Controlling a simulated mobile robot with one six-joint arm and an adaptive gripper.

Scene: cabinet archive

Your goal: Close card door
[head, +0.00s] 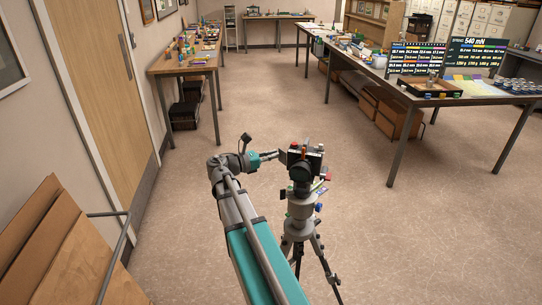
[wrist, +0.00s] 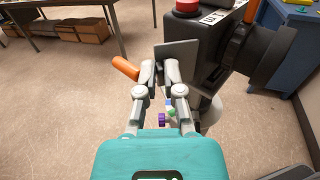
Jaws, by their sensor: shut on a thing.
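A black camera (head: 305,160) stands on a grey tripod (head: 299,222) in the middle of the floor. In the wrist view the camera (wrist: 208,48) fills the upper right, with a red button on top and its lens to the right. The card door (wrist: 177,52) is a flat dark grey plate standing out from the camera's side. My gripper (wrist: 162,74) is shut on the lower part of the card door. In the head view my gripper (head: 279,154) reaches the camera from the left. The door's hinge is hard to make out.
Orange (wrist: 125,68), purple and green knobs show around the tripod head. A workbench (head: 190,62) stands at the left wall. A long table (head: 410,88) with displays is at the right. Brown boards (head: 60,250) lean at the lower left. The floor between is clear.

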